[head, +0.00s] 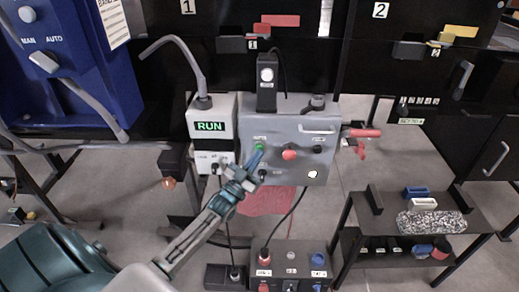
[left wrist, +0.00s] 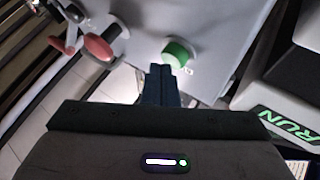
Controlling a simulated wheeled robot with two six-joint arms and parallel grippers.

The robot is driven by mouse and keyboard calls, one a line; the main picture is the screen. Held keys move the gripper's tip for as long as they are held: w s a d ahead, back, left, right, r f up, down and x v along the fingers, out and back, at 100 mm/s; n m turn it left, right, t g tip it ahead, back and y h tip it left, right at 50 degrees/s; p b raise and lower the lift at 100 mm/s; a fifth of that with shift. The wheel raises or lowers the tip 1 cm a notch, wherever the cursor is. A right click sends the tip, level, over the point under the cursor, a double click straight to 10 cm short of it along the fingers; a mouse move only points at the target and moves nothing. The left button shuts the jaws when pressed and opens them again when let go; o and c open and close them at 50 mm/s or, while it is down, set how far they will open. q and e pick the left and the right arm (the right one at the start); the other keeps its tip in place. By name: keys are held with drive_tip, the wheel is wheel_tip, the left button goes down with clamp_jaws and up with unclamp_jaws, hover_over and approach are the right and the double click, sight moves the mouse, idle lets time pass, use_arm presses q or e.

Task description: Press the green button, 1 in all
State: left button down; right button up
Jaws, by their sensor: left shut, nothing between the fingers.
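The green button (head: 259,146) sits at the upper left of a grey control box (head: 310,128). It also shows in the left wrist view as a round green cap (left wrist: 178,53) standing out from the grey panel. My left gripper (head: 257,160) is shut and empty, with its tips just below the button in the head view. In the left wrist view its closed fingertips (left wrist: 160,70) are close beside the button; I cannot tell whether they touch it. My right gripper is not in view.
A red knob (head: 290,153) and black knobs sit on the same box. A unit with a lit RUN display (head: 209,126) stands to its left. A red-handled lever (head: 362,133) projects at the right. A lower box (head: 291,260) with buttons stands below.

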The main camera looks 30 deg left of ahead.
use_arm(q)
drive_tip(key=shift+s+d, duration=0.3)
drive_tip(key=shift+s, duration=0.2)
drive_tip(key=shift+s+d+p, duration=0.45)
drive_tip(key=shift+s+p, duration=0.05)
drive_tip(key=shift+s, duration=0.2)
drive_tip(key=shift+s+d+p, duration=0.4)
drive_tip(key=shift+s+p, duration=0.05)
drive_tip(key=shift+s, duration=0.3)
drive_tip(key=shift+s+d+p, duration=0.45)
drive_tip(key=shift+s+p, duration=0.05)
drive_tip(key=shift+s, duration=0.2)
